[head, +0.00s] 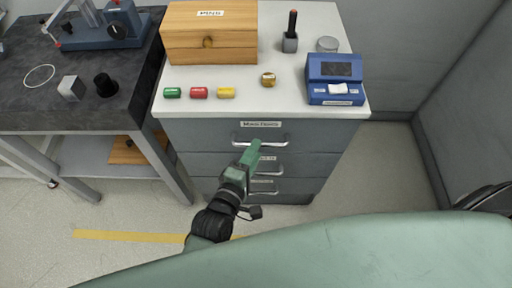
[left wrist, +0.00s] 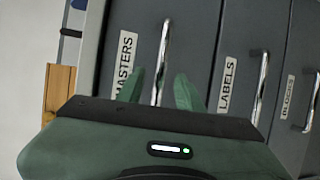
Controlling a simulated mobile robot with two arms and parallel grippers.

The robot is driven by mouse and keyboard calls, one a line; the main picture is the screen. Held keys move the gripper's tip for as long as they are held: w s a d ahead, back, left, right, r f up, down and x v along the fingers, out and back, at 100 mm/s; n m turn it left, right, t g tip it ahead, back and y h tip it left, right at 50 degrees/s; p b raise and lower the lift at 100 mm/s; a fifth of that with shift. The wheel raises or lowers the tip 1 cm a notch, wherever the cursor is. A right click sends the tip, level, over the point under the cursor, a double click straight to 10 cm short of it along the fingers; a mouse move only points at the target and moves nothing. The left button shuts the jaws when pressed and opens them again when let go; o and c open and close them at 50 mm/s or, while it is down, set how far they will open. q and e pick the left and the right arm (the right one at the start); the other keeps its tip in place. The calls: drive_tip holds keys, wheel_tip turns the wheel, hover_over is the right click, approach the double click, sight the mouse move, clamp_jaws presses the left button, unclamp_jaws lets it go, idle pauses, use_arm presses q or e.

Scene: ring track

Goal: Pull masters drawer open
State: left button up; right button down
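The masters drawer (head: 195,135) is the top drawer of a grey cabinet and looks closed. Its label reads MASTERS, and the label also shows in the left wrist view (left wrist: 125,62). Its chrome bar handle (head: 275,144) runs across the front. My left gripper (head: 255,146) reaches up to this handle. In the left wrist view its two green fingers (left wrist: 160,90) are apart, with the masters handle (left wrist: 164,50) running into the gap between them. I cannot tell whether either finger touches the bar. My right gripper is not in view.
Below are the labels drawer (left wrist: 239,50) and another drawer (left wrist: 297,70), both with bar handles. The cabinet top (head: 290,75) holds a wooden box (head: 205,45), a blue device (head: 335,85) and several small items. A dark workbench (head: 60,110) stands left; floor is clear right.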

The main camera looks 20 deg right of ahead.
use_arm(q)
drive_tip(key=shift+x, duration=1.2)
clamp_jaws()
idle(0.6)
